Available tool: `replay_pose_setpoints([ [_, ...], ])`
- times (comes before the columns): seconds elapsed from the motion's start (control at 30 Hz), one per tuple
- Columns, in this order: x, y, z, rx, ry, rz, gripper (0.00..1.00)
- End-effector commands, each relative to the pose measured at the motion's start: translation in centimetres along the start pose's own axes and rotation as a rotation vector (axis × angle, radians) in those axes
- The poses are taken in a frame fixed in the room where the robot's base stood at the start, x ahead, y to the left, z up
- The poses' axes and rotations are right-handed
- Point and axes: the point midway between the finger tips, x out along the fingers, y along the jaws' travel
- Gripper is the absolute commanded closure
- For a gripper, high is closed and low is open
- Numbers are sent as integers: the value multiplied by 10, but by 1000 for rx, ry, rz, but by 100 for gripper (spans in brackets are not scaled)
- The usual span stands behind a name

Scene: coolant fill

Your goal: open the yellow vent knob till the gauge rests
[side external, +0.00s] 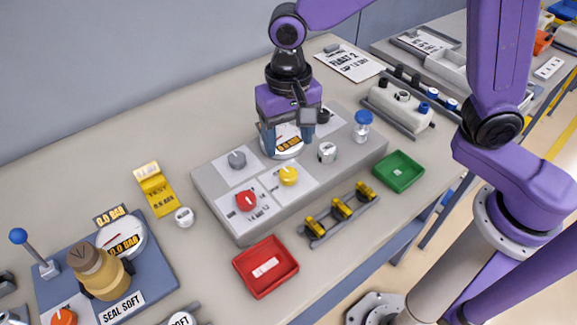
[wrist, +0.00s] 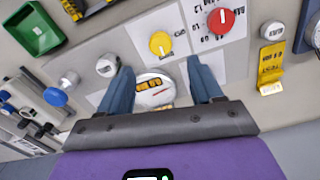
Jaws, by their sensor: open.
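The yellow vent knob (side external: 289,176) sits on the front of the grey panel block, on a white label, right of the red knob (side external: 246,200). In the wrist view the yellow knob (wrist: 160,43) is ahead of the fingers and left of the red knob (wrist: 221,20). A round gauge (side external: 288,141) with an orange readout is behind the yellow knob. In the wrist view the gauge (wrist: 154,91) shows between the fingers, and its reading is too small to tell. My gripper (side external: 290,140) is open and empty above the gauge, apart from the yellow knob.
A grey knob (side external: 237,159) and a silver cap (side external: 327,152) flank the gauge, with a blue-capped part (side external: 363,122) farther right. A red tray (side external: 266,267), a green tray (side external: 398,171) and a rack of yellow clips (side external: 340,209) lie before the block.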

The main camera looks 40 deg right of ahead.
Motion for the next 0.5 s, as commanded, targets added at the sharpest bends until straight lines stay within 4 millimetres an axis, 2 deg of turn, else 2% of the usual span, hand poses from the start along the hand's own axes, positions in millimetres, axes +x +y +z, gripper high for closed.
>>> replay_pose_setpoints([
  [0.1,24,1,0,-1,-3,6,35],
  [0.3,59,1,0,0,-3,5,35],
  [0.5,81,0,0,-1,-1,2,35],
])
